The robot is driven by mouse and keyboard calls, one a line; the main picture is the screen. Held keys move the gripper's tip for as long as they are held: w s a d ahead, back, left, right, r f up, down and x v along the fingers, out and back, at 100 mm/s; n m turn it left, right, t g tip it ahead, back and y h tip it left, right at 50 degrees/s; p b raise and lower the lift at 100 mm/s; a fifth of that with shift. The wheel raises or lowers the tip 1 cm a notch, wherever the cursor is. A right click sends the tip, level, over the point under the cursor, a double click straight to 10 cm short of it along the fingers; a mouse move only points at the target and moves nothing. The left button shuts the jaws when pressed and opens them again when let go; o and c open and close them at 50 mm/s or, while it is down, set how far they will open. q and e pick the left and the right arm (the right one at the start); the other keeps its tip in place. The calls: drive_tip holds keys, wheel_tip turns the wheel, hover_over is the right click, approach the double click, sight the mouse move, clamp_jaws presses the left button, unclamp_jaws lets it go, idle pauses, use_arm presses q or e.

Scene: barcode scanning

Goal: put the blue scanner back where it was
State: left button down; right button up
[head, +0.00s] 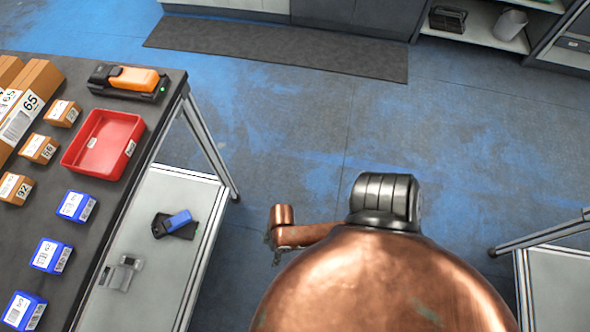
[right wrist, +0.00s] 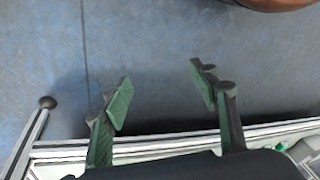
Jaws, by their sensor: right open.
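The blue scanner (head: 179,220) lies on a black base (head: 163,230) on the pale lower shelf, below the dark table top. Whether it is fully seated in that base is too small to tell. My right gripper (right wrist: 160,85) shows in the right wrist view with its green-padded fingers spread and nothing between them. Floor shows behind the fingers, and a metal frame rail runs below the fingertips. The blue scanner does not show in that view. In the head view I cannot make out the right fingers clearly. My left gripper is in neither view.
The dark table top (head: 62,221) holds an orange scanner (head: 134,78) on a black base, a red tray (head: 103,143), and several brown and blue labelled boxes. A grey device (head: 121,272) lies on the lower shelf. The blue floor (head: 300,110) beyond is clear.

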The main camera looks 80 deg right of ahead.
drive_tip(key=s+d+r+m+h, duration=0.1)
drive_tip(key=s+r, duration=0.3)
drive_tip(key=s, duration=0.4)
drive_tip(key=s+d+r+m, duration=0.3)
drive_tip(key=s, duration=0.5)
drive_tip(key=shift+s+r+m+h, duration=0.15)
drive_tip(key=shift+r+m+h, duration=0.25)
